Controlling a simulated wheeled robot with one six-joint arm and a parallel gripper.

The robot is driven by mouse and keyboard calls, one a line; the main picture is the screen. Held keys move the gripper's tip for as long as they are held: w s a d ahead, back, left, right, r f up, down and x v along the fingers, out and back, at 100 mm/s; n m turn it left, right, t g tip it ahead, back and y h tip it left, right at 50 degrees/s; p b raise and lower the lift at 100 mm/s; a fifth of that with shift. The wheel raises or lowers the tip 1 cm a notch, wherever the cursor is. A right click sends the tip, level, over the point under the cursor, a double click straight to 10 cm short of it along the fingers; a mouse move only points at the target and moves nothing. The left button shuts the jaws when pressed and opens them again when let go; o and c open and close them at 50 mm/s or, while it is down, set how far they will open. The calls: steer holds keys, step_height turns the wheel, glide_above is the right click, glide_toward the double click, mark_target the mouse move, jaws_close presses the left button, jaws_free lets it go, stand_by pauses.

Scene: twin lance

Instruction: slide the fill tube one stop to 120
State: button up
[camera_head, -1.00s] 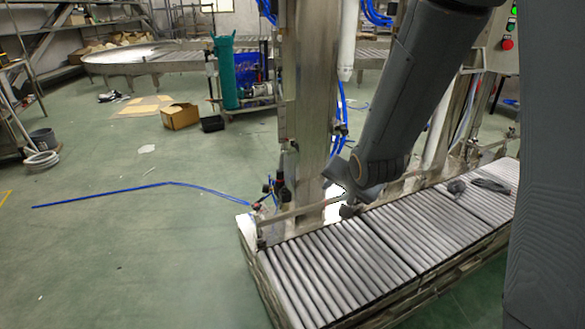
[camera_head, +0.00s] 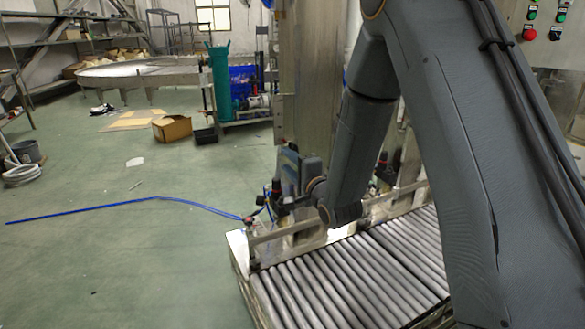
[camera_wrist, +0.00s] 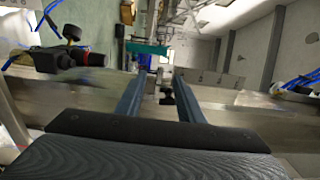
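My gripper (camera_wrist: 160,82) is open in the wrist view. Its two blue-grey fingers point away over a blurred metal surface, with a gap between them. A small dark fitting (camera_wrist: 167,97) shows in that gap; I cannot tell whether it is between the fingers or beyond them. In the head view my gripper (camera_head: 290,168) is beside the lower steel column (camera_head: 308,85), above the rollers, partly hidden by my wrist. A pale upright tube (camera_head: 353,22), perhaps the fill tube, shows behind my arm and is mostly hidden. No 120 mark is readable.
A roller conveyor (camera_head: 325,285) lies below my arm. Its steel side rail (camera_head: 275,237) runs along the column. A black valve (camera_wrist: 62,58) with a red part is left of the fingers in the wrist view. A blue hose (camera_head: 120,205) lies on the open green floor at left.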

mark_target(282, 156)
steer(key=shift+b+x, duration=0.9)
steer(key=shift+x, duration=1.85)
jaws_close()
